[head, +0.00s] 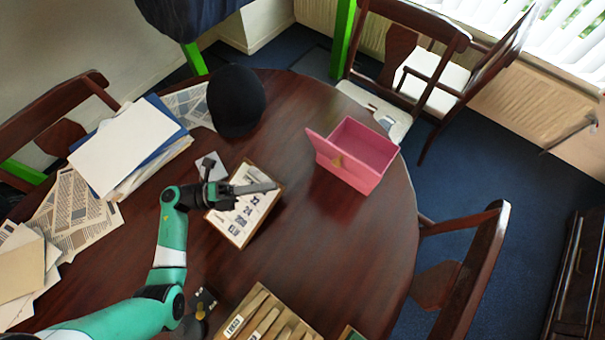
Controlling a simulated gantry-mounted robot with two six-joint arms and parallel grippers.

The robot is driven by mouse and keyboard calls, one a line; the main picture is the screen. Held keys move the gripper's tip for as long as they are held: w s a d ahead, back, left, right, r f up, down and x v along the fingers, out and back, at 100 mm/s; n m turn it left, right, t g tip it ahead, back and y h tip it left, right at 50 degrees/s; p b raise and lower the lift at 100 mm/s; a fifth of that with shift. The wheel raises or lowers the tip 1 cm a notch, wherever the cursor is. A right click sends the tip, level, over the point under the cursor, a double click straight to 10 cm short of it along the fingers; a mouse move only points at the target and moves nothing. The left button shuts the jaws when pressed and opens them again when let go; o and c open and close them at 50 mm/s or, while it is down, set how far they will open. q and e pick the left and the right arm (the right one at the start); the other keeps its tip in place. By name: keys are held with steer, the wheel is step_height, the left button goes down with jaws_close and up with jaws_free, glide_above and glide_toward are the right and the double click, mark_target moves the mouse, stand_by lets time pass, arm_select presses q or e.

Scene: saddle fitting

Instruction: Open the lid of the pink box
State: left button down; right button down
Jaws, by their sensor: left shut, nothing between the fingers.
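The pink box (366,153) stands on the right part of the dark wooden table. Its lid (324,147) is raised on the left side of the box, and the inside of the box shows from above. My left gripper (272,186) is shut and empty, to the left of the box and apart from it. It is over a printed board (238,222) on the table. My right gripper does not show in the head view.
A dark cap (236,101) sits at the table's back. Papers and folders (125,145) cover the left side. A wooden tray with several slats (268,318) is at the front. Chairs (468,270) surround the table (340,250), whose right front part is clear.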

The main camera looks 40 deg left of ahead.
arm_select(q)
steer(key=w+a+x, duration=0.1)
steer(key=x, duration=1.2)
steer(key=shift+w+f, duration=0.25)
steer(key=shift+w, duration=0.1)
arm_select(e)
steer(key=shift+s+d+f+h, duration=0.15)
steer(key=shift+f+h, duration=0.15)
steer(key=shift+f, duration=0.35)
arm_select(q)
steer(key=shift+a+r, duration=0.1)
steer(key=shift+a, duration=0.05)
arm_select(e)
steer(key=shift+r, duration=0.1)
